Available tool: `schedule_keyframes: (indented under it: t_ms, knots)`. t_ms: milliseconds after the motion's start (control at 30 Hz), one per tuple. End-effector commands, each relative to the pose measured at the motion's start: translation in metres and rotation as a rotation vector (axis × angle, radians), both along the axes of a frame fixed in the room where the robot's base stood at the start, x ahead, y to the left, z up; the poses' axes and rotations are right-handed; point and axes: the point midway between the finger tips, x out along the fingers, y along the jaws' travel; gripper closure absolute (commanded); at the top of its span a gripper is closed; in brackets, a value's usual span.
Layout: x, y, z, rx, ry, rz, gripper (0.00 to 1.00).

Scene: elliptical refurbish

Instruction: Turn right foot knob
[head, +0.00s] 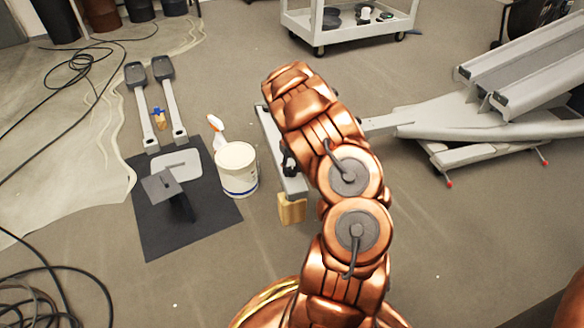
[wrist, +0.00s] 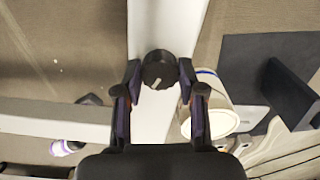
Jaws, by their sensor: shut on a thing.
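The foot knob (wrist: 158,64) is a round black knob with a pale mark, on a light grey bar, in the upper middle of the wrist view. My gripper (wrist: 160,84) is shut on the knob, with one dark finger on each side of it. In the head view my copper arm reaches over the grey foot bar (head: 270,136) and hides most of the gripper and the knob. A small dark part shows at the arm's left edge, but I cannot tell whether it is gripper or knob.
A wooden block (head: 291,209) is under the bar's near end. A white bucket (head: 237,169) stands left of the bar, with a black mat (head: 150,229) and pedal arms (head: 178,119) beyond. A white cart (head: 345,35) is behind; the machine frame (head: 470,117) is right. Floor at front right is clear.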

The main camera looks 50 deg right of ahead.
Motion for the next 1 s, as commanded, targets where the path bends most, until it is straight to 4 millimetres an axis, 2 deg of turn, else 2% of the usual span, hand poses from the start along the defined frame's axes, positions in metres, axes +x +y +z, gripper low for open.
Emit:
schedule_keyframes:
  t_ms: [467, 1000]
  knots:
    - [0.0001, 0.0034, 0.0035, 0.006, 0.003, -0.204, 0.95]
    - [-0.0003, 0.0018, 0.0014, 0.004, 0.004, -0.657, 0.95]
